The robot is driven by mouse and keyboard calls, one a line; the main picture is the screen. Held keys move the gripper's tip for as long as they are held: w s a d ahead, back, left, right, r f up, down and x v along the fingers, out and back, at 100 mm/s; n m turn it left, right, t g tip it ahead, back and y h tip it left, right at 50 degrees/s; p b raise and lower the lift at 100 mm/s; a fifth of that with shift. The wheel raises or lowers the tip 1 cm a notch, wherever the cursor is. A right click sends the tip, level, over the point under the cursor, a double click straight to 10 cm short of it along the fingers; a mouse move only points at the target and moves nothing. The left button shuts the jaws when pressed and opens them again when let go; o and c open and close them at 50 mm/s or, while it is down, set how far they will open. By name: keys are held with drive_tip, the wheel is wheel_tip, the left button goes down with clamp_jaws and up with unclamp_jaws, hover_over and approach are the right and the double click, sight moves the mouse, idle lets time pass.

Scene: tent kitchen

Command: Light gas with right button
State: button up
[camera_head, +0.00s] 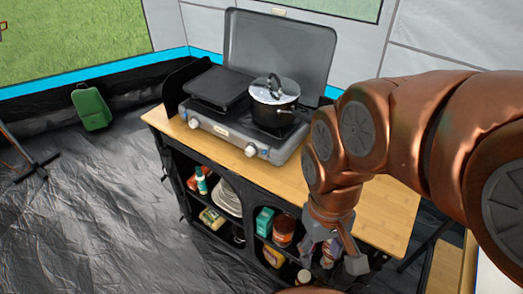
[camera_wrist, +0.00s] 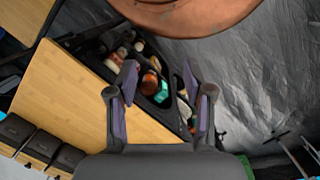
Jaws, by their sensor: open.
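A grey camping gas stove (camera_head: 228,134) with its lid raised stands on the wooden top of a kitchen unit. Its front carries a left knob (camera_head: 194,122) and a right knob (camera_head: 251,150), both white. A steel pot with a glass lid (camera_head: 273,100) sits on the right burner, and a dark griddle plate (camera_head: 217,88) is on the left. No flame shows. My gripper (camera_head: 338,258) is open and empty, pointing down in front of the unit's right part, apart from the right knob. In the wrist view my open fingers (camera_wrist: 166,88) frame the shelves; the stove is not visible there.
The wooden top (camera_head: 385,205) is bare to the right of the stove; it also shows in the wrist view (camera_wrist: 75,100). Shelves below hold plates (camera_head: 227,197), bottles and jars. A green container (camera_head: 91,107) stands at the left wall. The dark floor at left is mostly clear.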

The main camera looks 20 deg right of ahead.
clamp_jaws()
idle(1.4)
